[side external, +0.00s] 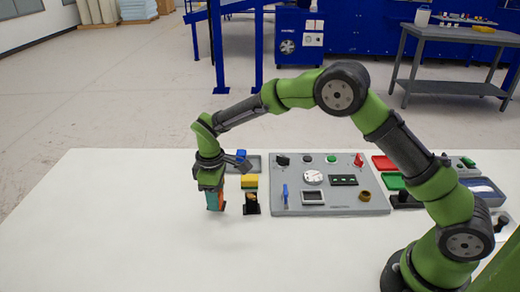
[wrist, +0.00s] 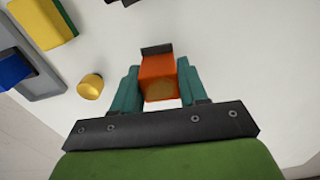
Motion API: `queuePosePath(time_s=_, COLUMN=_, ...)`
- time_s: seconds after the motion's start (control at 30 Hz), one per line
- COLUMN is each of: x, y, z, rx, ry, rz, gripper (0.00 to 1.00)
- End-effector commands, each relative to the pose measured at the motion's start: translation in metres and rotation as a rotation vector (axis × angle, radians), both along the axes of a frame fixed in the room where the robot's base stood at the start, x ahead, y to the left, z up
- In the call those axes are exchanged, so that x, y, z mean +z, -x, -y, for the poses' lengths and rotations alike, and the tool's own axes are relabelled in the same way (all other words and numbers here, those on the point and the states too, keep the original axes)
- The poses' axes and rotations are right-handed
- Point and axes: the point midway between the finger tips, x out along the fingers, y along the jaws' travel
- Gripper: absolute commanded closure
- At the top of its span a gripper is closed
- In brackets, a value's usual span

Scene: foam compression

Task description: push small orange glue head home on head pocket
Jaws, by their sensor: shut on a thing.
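My gripper (wrist: 158,86) is shut on the small orange glue head (wrist: 158,70), which sits between its two teal fingers. The head is a boxy orange piece with a tan patch on the face toward the camera. A dark strip (wrist: 156,50) shows right at its far end; I cannot tell whether it belongs to the head. In the side view my gripper (side external: 215,200) points down low over the white table, left of a small black piece (side external: 251,210). I cannot clearly make out the head pocket, nor whether the head touches anything below.
A yellow-and-green block (side external: 250,182) stands close right of my gripper, with a grey tray (wrist: 45,88) and blue block (wrist: 14,68) near it. A yellow cylinder (wrist: 90,87) is beside the fingers. A grey control panel (side external: 330,200) lies right. The table's left front is clear.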

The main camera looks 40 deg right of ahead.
Motion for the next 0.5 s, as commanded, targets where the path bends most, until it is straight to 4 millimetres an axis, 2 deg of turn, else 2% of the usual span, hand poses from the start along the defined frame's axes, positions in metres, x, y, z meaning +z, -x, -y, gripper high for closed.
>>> queuePosePath(time_s=0.5, x=0.023, y=0.0, z=0.0, rx=0.0, ry=0.0, rz=0.002, gripper=0.94)
